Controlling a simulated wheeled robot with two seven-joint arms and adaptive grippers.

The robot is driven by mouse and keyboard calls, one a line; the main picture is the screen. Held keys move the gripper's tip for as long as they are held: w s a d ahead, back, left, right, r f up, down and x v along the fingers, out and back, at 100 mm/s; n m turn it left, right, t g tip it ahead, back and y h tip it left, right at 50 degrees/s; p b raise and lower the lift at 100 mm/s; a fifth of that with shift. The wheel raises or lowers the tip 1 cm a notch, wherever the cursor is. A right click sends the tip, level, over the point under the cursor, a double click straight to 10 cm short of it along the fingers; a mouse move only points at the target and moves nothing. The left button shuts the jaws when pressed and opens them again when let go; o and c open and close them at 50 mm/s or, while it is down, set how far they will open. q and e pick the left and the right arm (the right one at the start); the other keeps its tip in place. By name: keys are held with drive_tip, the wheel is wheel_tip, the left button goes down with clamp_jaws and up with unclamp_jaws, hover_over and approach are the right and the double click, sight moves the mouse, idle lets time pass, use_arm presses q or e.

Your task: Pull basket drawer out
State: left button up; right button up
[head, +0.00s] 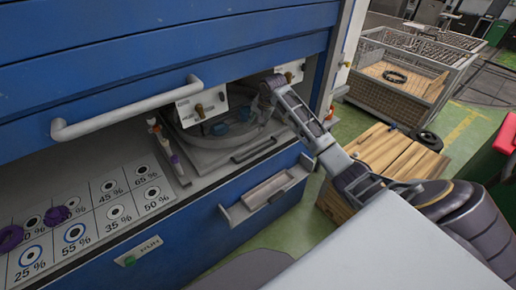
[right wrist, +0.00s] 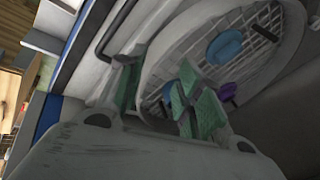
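The basket drawer (head: 215,163) is a grey tray inside the blue cabinet, with a dark bar handle (head: 253,149) along its front. A round pale basket (head: 190,136) with a mesh floor sits on it. My right gripper (head: 268,95) is over the basket's right side, well above the drawer handle in the picture. In the right wrist view, its green-padded fingers (right wrist: 165,95) stand apart, with the basket's pale rim (right wrist: 158,55) between them; contact is unclear. The dark handle (right wrist: 112,32) lies to the left of the fingers there. My left gripper is not in view.
A raised blue shutter with a grey handle (head: 125,107) hangs over the opening. Blue and purple pieces lie in the basket. A panel with percentage labels (head: 90,215) is at left. A wire cage (head: 405,75) and wooden crate (head: 390,155) stand at right.

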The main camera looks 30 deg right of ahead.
sight(259, 151)
drive_tip(key=s+m+g, duration=0.1)
drive_tip(key=s+m, duration=0.1)
drive_tip(key=s+f+m+g, duration=0.1)
drive_tip(key=s+m, duration=0.2)
drive_tip(key=shift+f+g, duration=0.2)
drive_tip(key=shift+g, duration=0.1)
drive_tip(key=shift+f, duration=0.2)
drive_tip(key=shift+w+a+f, duration=0.1)
drive_tip(key=shift+w+f, duration=0.35)
drive_tip(key=shift+f, duration=1.75)
drive_tip(key=shift+w+f, duration=0.45)
drive_tip(key=shift+f, duration=1.75)
drive_tip(key=shift+w+a+f, duration=0.1)
drive_tip(key=shift+w+f, duration=0.35)
drive_tip(key=shift+f, duration=1.75)
drive_tip(key=shift+c, duration=0.2)
clamp_jaws()
